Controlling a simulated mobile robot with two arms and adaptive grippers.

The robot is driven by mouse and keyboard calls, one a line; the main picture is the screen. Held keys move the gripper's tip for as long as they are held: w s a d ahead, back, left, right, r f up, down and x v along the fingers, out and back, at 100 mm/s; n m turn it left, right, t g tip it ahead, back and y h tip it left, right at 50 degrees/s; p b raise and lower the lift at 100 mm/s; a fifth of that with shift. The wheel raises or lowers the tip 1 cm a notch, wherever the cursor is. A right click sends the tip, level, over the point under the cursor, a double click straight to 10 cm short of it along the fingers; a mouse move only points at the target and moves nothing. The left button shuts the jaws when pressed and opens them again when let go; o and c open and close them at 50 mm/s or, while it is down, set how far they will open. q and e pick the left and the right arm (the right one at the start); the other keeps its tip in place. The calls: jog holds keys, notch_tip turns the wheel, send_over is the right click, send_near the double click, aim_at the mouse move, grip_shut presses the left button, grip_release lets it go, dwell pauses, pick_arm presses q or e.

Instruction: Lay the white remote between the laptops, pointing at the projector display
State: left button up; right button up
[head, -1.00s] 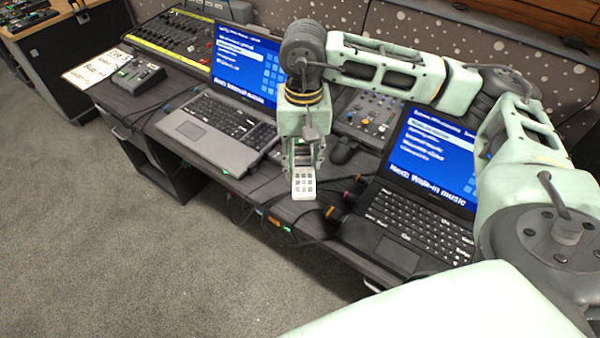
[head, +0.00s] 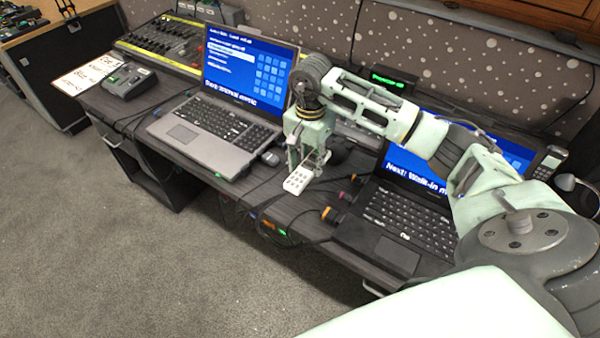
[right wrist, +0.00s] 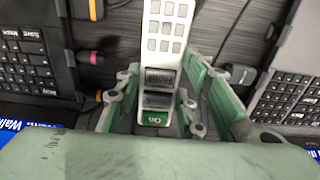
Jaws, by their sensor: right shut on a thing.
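The white remote (head: 299,180) is in my right gripper (head: 304,164), over the desk strip between the laptops. Whether it touches the desk I cannot tell. In the right wrist view the remote (right wrist: 167,28) lies between the fingers of the gripper (right wrist: 166,95), its pale keypad end reaching away from them. The grey laptop (head: 185,134) is left of it, the black laptop (head: 380,246) right of it. The projector display (head: 393,79), a small black box with green lettering, stands at the back behind my right arm. My left gripper is out of view.
A small grey mouse (head: 271,157) sits beside the grey laptop. Cables with coloured plugs (head: 345,197) lie between the remote and the black laptop. A mixing desk (head: 160,42) and a small black box (head: 130,80) are at left. A handset (head: 549,161) stands at far right.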

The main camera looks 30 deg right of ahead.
aim_at(300, 174)
jog(key=shift+w+a+f, duration=0.35)
jog(key=shift+w+a, duration=0.05)
jog(key=shift+a, duration=0.25)
jog(key=shift+w+a+f, duration=0.15)
jog(key=shift+a+f, duration=0.15)
jog(key=shift+f, duration=0.1)
notch_tip(300, 174, down, 3)
jog(key=shift+f+p, duration=0.1)
jog(key=shift+p, duration=0.4)
jog(key=shift+f, duration=0.3)
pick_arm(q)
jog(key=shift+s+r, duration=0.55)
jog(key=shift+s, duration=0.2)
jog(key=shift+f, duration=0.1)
pick_arm(e)
jog(key=shift+f, duration=0.2)
jog(key=o, duration=1.2)
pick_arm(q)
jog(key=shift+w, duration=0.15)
